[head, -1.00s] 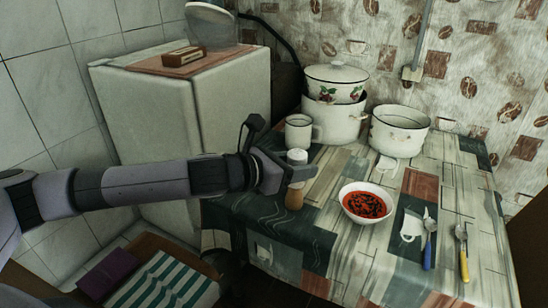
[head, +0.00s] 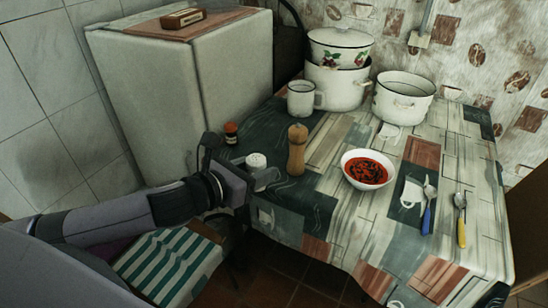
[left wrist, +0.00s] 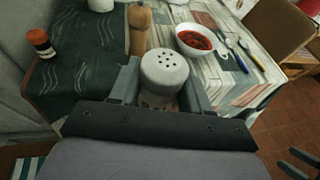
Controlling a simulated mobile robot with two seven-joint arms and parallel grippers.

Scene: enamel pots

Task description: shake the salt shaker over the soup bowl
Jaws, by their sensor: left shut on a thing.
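My left gripper (head: 262,181) is shut on the salt shaker (head: 257,161), which has a white cap and a clear body. The shaker looks about upright, at the table's left front edge. In the left wrist view, the shaker's holed cap (left wrist: 165,70) shows between the fingers of the left gripper (left wrist: 163,88). The white soup bowl (head: 366,186) holds red soup and stands to the right, apart from the shaker. The bowl also shows in the left wrist view (left wrist: 194,50). Dark prongs at that view's lower right may be my right gripper (left wrist: 298,162), but their state is unclear.
A wooden mill (head: 297,152) stands between shaker and bowl. A red-capped jar (head: 231,134) is behind the gripper. A mug (head: 301,98), a stacked pot (head: 336,90) and an open pot (head: 403,101) stand at the back. A blue-handled utensil (head: 427,215) and a yellow-handled one (head: 461,228) lie right.

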